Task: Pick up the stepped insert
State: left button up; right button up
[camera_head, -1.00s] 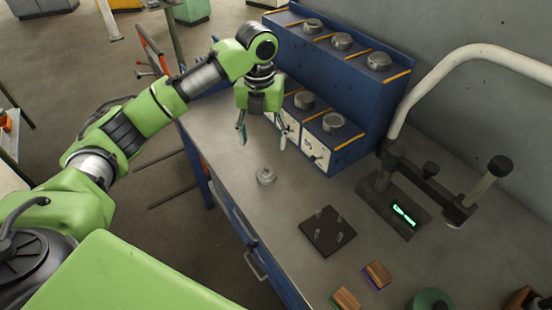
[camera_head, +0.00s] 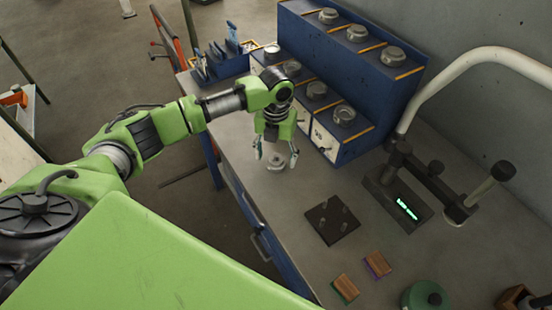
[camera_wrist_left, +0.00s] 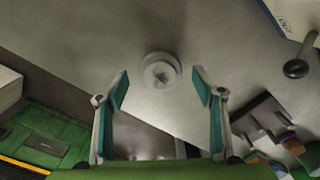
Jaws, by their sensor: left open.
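The stepped insert (camera_head: 275,163) is a small round grey metal piece standing on the grey workbench (camera_head: 293,196) near its left edge. In the head view my left gripper (camera_head: 277,160) is just above it, pointing down, and partly covers it. In the left wrist view the insert (camera_wrist_left: 160,72) lies beyond and between the two teal-padded fingertips of my gripper (camera_wrist_left: 159,88). The fingers are open, and nothing is between them. I cannot tell the exact height left between fingertips and insert. My right gripper is not in view.
A blue rack (camera_head: 350,60) with several round metal pieces stands behind the gripper. A dark plate with pegs (camera_head: 331,221) lies to the right, near a dark lever device (camera_head: 400,203). Two wooden blocks (camera_head: 345,288) (camera_head: 377,264) and a green round item (camera_head: 426,298) lie toward the front.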

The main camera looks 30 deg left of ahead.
pick_arm(q)
jog(key=shift+w+f, duration=0.15)
jog(key=shift+f, duration=0.6)
jog(key=c, duration=1.6)
jog(key=shift+r, duration=0.1)
jog(key=shift+c, duration=0.8)
jog(key=shift+r, duration=0.1)
